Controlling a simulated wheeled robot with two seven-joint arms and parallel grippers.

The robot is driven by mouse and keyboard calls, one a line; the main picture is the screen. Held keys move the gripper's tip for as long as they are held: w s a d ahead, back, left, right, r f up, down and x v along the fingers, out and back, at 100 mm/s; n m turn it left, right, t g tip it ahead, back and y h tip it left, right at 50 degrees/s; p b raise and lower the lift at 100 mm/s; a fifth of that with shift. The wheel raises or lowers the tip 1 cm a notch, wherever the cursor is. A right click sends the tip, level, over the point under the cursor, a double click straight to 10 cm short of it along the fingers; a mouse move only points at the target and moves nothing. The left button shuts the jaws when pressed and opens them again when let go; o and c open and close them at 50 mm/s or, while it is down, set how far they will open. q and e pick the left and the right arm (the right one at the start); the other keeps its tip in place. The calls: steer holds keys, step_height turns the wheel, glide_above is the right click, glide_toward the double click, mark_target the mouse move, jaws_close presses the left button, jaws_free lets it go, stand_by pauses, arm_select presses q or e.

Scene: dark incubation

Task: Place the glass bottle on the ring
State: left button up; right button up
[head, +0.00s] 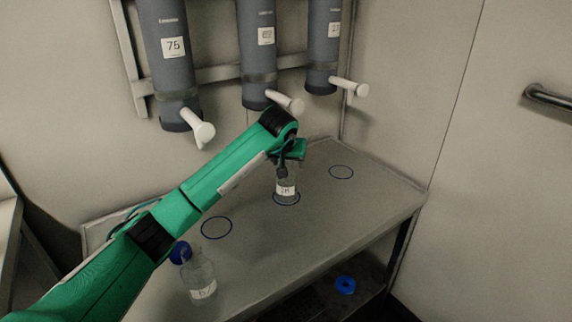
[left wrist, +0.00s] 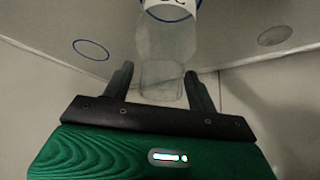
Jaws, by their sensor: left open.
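A clear glass bottle (head: 285,187) with a white label stands upright on the middle blue ring (head: 286,204). My left gripper (head: 290,155) is at the top of this bottle, with its jaws open. In the left wrist view the clear bottle (left wrist: 168,50) lies between the two spread dark fingers (left wrist: 160,84), with a gap visible beside them. A second clear bottle (head: 201,279) with a white label stands at the table's front left. My right gripper is not in view.
The left ring (head: 217,228) and right ring (head: 341,172) on the grey table (head: 330,215) are empty. Grey cylinders (head: 175,65) with white handles hang on the wall above. A blue round object (head: 345,285) lies below the table top. A metal rail (head: 548,97) is at right.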

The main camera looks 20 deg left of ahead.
arm_select(q)
steer(key=shift+s+r, duration=0.1)
steer(key=shift+r, duration=0.25)
steer(key=s+d, duration=0.1)
steer(key=s, duration=1.1)
steer(key=shift+s+r, duration=0.25)
steer(key=shift+d+f, duration=0.1)
steer(key=shift+d, duration=0.05)
